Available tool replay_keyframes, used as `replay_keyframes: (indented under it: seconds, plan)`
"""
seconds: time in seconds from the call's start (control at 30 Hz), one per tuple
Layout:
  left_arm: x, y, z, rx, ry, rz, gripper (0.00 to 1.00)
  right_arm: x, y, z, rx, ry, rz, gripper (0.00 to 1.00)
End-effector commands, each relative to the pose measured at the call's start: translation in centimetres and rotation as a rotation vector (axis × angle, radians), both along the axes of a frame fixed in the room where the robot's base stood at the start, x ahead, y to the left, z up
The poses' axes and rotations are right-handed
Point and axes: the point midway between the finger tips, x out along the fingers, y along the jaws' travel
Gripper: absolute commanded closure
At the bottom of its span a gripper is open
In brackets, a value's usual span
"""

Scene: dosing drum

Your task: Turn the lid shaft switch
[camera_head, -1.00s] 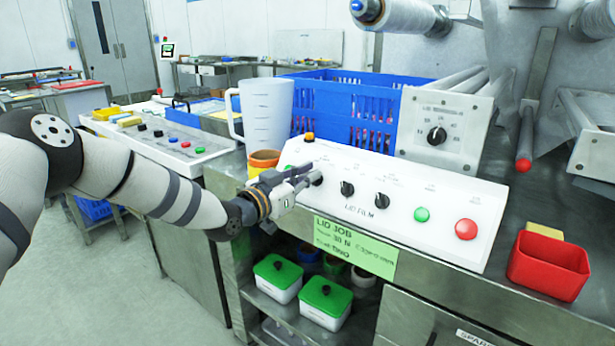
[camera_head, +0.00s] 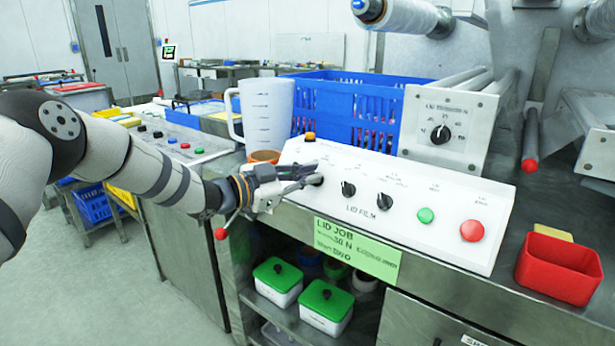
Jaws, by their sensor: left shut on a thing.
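The white sloped control panel (camera_head: 420,238), marked LID FILM, carries black rotary switches in a row. My left gripper (camera_head: 312,181) reaches in from the left and is shut on the leftmost black switch (camera_head: 317,179), which its fingers mostly hide. Two more black switches stand to the right, a middle one (camera_head: 348,188) and a right one (camera_head: 384,201). The small labels above the switches are too blurred to read. My right gripper is not in view.
A green button (camera_head: 425,215) and a red button (camera_head: 471,231) sit farther right on the panel. A measuring jug (camera_head: 267,112) and blue crate (camera_head: 340,112) stand behind. A red bin (camera_head: 559,267) is at right. A red-tipped lever (camera_head: 220,234) shows below my wrist.

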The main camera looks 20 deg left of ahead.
Motion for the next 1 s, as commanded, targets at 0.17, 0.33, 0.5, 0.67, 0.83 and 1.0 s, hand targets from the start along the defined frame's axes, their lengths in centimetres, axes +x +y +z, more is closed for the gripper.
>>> replay_keyframes:
  seconds: [0.17,0.33,0.5,0.67,0.83,1.0]
  plan:
    - [0.0,0.0,-0.2,0.004,0.002,-0.002,1.00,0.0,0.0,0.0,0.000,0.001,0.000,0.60]
    - [0.0,0.0,-0.2,0.004,0.003,-0.001,1.00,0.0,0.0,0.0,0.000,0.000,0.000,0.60]
    - [0.0,0.0,-0.1,0.004,0.002,-0.001,0.71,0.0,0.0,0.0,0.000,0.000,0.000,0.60]
    - [0.0,0.0,-0.1,0.003,0.001,-0.001,0.71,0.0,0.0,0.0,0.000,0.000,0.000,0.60]
    - [-1.2,1.0,0.1,0.001,0.001,0.000,0.71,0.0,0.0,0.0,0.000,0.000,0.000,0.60]
    - [-4.9,3.8,0.5,0.000,0.001,0.001,0.71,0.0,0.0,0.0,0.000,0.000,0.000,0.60]
